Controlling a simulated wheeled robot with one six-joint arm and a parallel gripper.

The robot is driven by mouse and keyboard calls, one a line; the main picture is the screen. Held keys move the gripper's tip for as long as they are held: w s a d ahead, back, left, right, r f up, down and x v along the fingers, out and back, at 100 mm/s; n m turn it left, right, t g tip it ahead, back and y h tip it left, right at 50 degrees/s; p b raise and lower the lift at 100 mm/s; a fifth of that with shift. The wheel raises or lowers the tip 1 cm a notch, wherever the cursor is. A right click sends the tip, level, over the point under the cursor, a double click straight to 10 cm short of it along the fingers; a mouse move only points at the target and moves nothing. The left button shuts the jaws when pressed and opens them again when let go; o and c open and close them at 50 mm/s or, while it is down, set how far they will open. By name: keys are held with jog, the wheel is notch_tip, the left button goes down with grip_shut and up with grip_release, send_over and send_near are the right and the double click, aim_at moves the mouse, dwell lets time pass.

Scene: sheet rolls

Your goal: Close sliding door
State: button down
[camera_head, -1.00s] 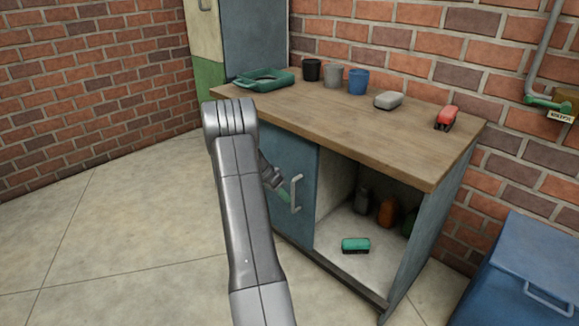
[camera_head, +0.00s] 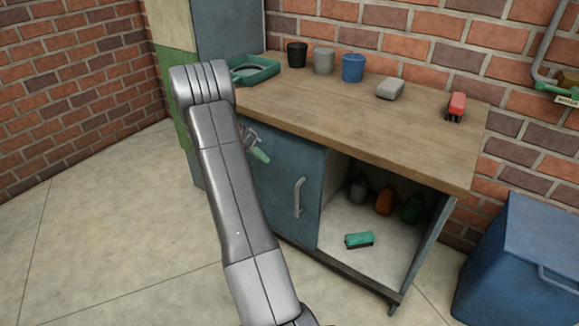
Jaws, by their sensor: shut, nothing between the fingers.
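The blue sliding door (camera_head: 281,184) covers the left part of the cabinet front. Its grey upright handle (camera_head: 298,198) is near the door's right edge. The right part of the cabinet is open and shows its inside. My gripper (camera_head: 261,155) is shut and empty, in front of the upper part of the door, left of and above the handle. It is partly hidden behind my arm. I cannot tell whether it touches the door.
A green brush (camera_head: 360,240) and several bottles are inside the cabinet. A blue bin (camera_head: 520,260) stands right. Floor at left is clear.

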aim_at(291, 175)
jog(key=b+x, duration=0.2)
jog(key=x, duration=0.8)
jog(key=s+d, duration=0.2)
jog(key=shift+d+r+b, duration=0.3)
jog(key=shift+r, duration=0.1)
jog(key=shift+s+d+r, duration=0.1)
jog(key=shift+s+d, duration=0.15)
jog(key=shift+d, duration=0.1)
